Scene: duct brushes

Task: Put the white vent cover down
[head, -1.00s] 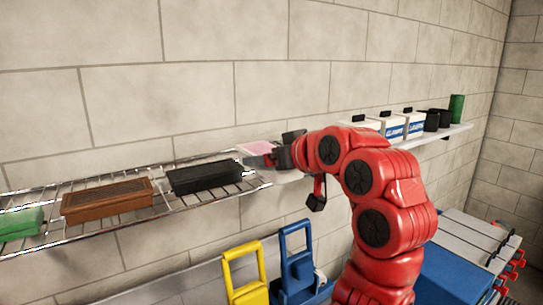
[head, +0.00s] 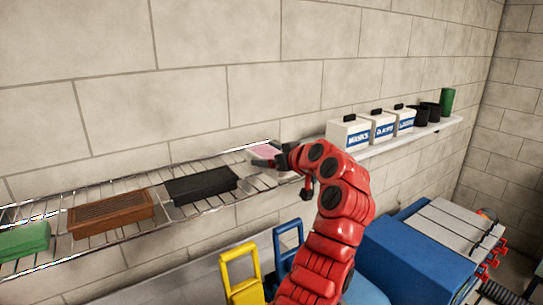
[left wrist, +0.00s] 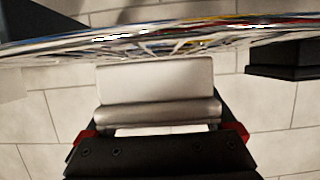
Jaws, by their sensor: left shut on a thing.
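The white vent cover (head: 266,151), pale with a pinkish top, is at the right end of the wire rack (head: 140,232). My left gripper (head: 280,162) is shut on its near right side and partly hides it. I cannot tell whether the cover rests on the wires or hangs just above them. In the left wrist view a pale block (left wrist: 155,78) sits between the fingers, close to the shiny rack edge. My right gripper is not in view.
A black vent cover (head: 200,186), a brown one (head: 112,213) and a green one (head: 22,241) lie in a row on the rack. White labelled boxes (head: 348,133) stand on a shelf to the right. Yellow (head: 240,270) and blue handled items stand below.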

